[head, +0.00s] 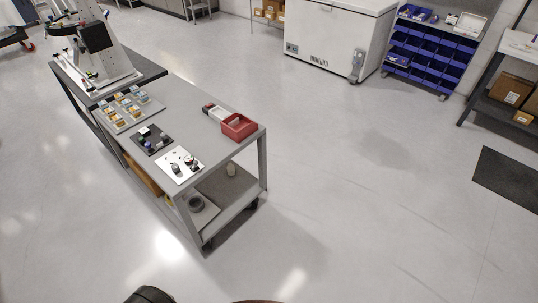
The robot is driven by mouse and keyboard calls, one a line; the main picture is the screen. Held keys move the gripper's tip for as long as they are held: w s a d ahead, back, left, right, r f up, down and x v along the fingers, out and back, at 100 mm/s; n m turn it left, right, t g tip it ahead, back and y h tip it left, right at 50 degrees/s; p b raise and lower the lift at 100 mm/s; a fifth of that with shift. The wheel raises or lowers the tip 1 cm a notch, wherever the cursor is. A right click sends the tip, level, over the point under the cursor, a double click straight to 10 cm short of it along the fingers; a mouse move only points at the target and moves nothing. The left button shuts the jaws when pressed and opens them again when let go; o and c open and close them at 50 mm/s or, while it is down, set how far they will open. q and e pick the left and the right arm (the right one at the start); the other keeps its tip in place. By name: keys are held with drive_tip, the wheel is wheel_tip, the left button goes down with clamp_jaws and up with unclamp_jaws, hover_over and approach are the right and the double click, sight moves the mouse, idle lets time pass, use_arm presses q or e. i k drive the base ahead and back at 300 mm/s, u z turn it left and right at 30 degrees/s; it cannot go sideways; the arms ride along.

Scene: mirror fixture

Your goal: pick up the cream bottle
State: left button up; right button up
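The cart's top (205,118) holds a red bin (238,127), a white plate (180,165) with small parts, a dark plate and a tray of small items. The floor (350,200) right of the cart is clear.

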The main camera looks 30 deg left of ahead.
sight(230, 168)
drive_tip(key=u, duration=0.05)
drive_tip(key=i, duration=1.25)
drive_tip(key=u, duration=1.2)
drive_tip(key=i, duration=0.8)
drive_tip(key=u, duration=1.15)
drive_tip(key=i, duration=0.3)
drive_tip(key=u, duration=0.2)
